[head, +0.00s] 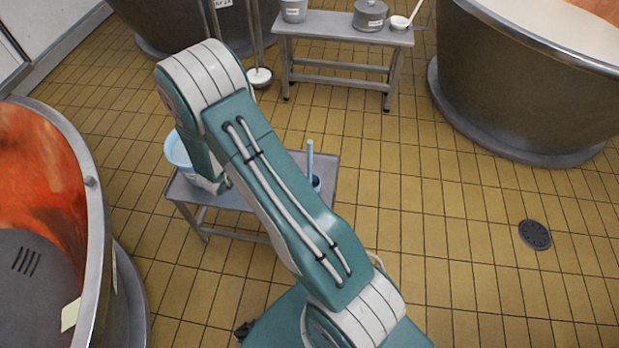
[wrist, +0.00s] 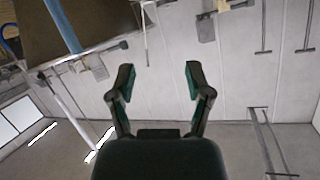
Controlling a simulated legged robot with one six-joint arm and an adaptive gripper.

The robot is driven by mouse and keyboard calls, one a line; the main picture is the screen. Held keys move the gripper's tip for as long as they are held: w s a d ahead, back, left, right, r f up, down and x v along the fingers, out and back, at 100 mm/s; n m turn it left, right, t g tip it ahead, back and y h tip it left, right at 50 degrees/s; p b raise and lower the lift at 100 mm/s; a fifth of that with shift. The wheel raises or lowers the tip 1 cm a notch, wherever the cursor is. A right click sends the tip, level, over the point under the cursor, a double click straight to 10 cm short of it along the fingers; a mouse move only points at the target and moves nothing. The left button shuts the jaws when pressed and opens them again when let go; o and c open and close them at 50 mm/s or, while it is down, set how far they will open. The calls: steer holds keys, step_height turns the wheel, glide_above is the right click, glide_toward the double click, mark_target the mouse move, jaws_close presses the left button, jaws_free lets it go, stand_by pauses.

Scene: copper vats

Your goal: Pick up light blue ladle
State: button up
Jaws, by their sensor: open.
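The light blue ladle (head: 310,160) shows in the head view as an upright light blue handle on the right part of a small metal table (head: 327,175). Its lower end is near a dark blue shape, partly hidden by my arm, so I cannot tell whether it stands in a container. My gripper (wrist: 159,80) is open and empty in the wrist view, with its two fingers apart. In the head view my arm covers the gripper. A blue bar (wrist: 62,25) crosses the top left of the wrist view; I cannot tell what it is.
A light blue tub (head: 177,152) is on the table's left part. A copper vat (head: 98,225) stands close on the left, another (head: 500,85) at right. A bench (head: 340,32) with pots and a white ladle (head: 400,22) is behind. Tiled floor is clear on the right.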

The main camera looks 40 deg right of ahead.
mark_target(310, 148)
steer(key=s+d+f+m+g+h, duration=0.1)
steer(key=s+d+f+g+h, duration=0.35)
steer(key=s+f+h, duration=0.35)
steer(key=d+y, duration=0.1)
steer(key=d, duration=0.1)
steer(key=d+r+y, duration=0.1)
steer(key=d, duration=0.1)
steer(key=shift+s+r+y, duration=0.15)
steer(key=shift+s+y, duration=0.05)
steer(key=shift+y, duration=0.1)
steer(key=shift+w+d, duration=0.25)
steer(key=shift+d, duration=1.05)
steer(key=shift+w+d, duration=0.25)
steer(key=shift+d, duration=1.05)
jaws_close()
